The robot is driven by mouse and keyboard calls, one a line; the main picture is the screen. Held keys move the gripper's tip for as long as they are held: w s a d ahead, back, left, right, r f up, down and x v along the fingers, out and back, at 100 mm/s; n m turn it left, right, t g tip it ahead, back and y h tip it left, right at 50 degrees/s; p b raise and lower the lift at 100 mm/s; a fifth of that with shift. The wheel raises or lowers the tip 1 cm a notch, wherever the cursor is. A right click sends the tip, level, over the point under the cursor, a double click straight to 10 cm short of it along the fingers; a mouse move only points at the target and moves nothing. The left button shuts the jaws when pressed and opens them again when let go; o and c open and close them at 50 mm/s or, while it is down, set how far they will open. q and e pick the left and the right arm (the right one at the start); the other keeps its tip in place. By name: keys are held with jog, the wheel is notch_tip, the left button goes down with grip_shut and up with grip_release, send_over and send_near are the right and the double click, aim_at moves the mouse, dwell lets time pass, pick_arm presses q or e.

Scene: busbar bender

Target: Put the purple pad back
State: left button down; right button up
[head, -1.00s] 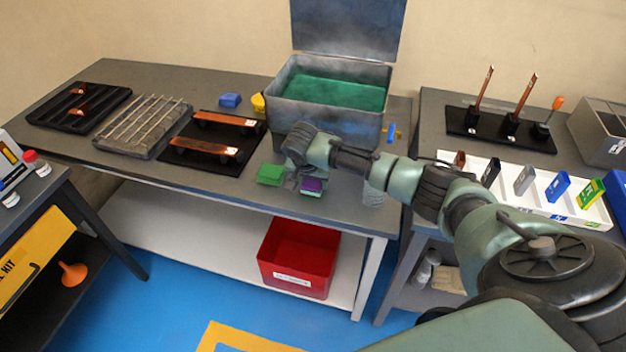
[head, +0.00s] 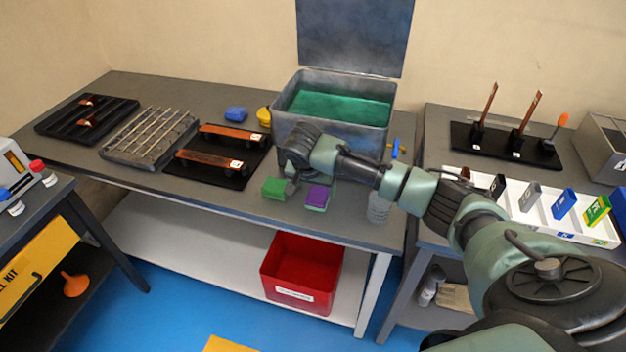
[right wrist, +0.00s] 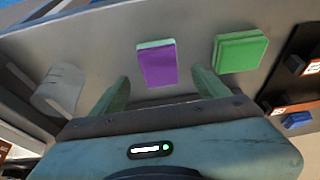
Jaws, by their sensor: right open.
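The purple pad (head: 317,197) lies on the grey bench near its front edge, just right of a green pad (head: 273,188). In the right wrist view the purple pad (right wrist: 157,64) lies flat, with a pale green edge along its top. My right gripper (head: 292,186) is by the two pads, largely hidden by its own wrist in the head view. My left gripper is out of view.
An open metal bin (head: 335,115) with green inside stands behind my right wrist. A clear cylinder (head: 378,207) stands right of the pads. A black mat (head: 238,180) with copper bars lies to the left. A red crate (head: 300,272) sits on the lower shelf.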

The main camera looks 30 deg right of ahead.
jog(key=v, duration=0.6)
jog(key=shift+a, duration=0.15)
